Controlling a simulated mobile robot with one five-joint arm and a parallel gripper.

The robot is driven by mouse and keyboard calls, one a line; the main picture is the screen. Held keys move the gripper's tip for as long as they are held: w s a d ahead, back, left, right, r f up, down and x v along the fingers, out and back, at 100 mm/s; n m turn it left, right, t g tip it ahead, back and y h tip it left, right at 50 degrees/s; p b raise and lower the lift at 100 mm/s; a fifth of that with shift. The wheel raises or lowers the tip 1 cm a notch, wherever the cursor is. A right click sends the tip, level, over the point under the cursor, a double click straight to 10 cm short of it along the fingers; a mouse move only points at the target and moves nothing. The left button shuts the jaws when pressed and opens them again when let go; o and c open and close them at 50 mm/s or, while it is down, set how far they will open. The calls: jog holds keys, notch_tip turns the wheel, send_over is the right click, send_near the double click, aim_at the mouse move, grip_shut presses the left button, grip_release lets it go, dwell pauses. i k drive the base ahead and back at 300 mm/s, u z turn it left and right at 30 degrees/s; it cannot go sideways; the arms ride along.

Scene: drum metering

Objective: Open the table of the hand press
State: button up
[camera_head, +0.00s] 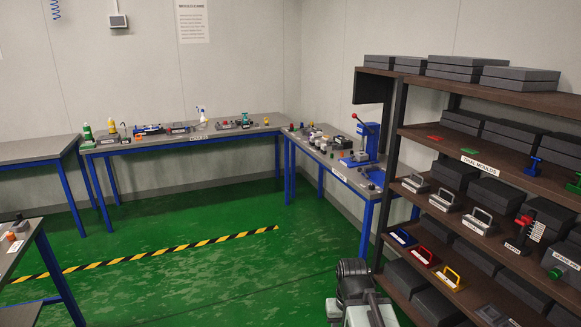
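The hand press (371,143) is blue and has a dark lever with a red knob. It stands upright on the grey-topped bench at the right of the back corner, just left of the shelf. A blue plate at its foot sticks out to the left. The press is small here, so I cannot tell how its table stands. Grey and black parts of my own arm show at the bottom, right of the middle, well in front of the press. I see no gripper fingers, and nothing of mine is near the press.
A tall brown shelf (483,152) with dark boxes and moulds fills the right side and stands close to the press bench (345,173). A long bench (180,143) runs along the back wall. More tables stand at the left. The green floor (220,280) in the middle is clear, with a yellow-black stripe.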

aim_at(361, 157)
jog(key=u, duration=0.55)
jog(key=i, duration=2)
jog(key=z, duration=0.45)
jog(key=i, duration=1.75)
jog(key=z, duration=0.8)
jog(key=k, duration=0.65)
jog(key=z, duration=0.2)
jog(key=i, duration=0.7)
jog(key=u, duration=0.15)
jog(key=k, duration=0.9)
jog(key=z, duration=0.2)
jog(key=i, duration=0.9)
jog(key=u, duration=0.1)
